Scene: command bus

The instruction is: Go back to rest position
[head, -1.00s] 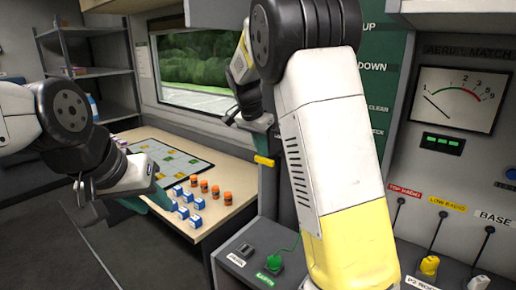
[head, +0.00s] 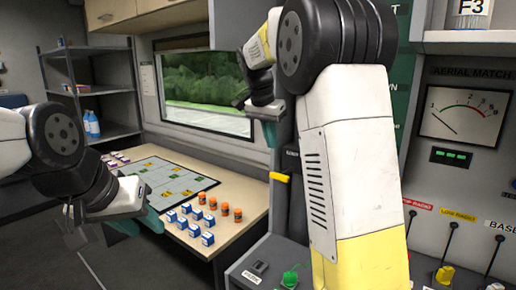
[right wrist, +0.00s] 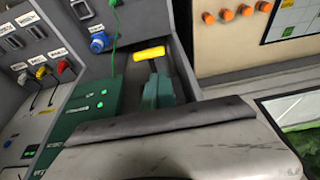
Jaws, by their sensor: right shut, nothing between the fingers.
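My right arm (head: 350,180) crosses the head view from the bottom right, in white, black and yellow. My right gripper (head: 268,128), with teal fingers, hangs in front of the window's right side. It is shut and empty, above and apart from a yellow-handled lever (head: 279,177). In the right wrist view its teal fingers (right wrist: 160,92) overlap the lever's stem, below the yellow handle (right wrist: 149,54). My left gripper (head: 138,220), with teal fingers, hangs low at the left, in front of the table's near left edge. Its finger gap is not clear.
A table (head: 240,190) holds a grid board (head: 160,180), several blue-and-white blocks (head: 195,230) and several orange cylinders (head: 212,203). A console with plugs (head: 292,277) and a meter panel (head: 465,115) stand close on the right. Shelves (head: 95,90) stand at the back left.

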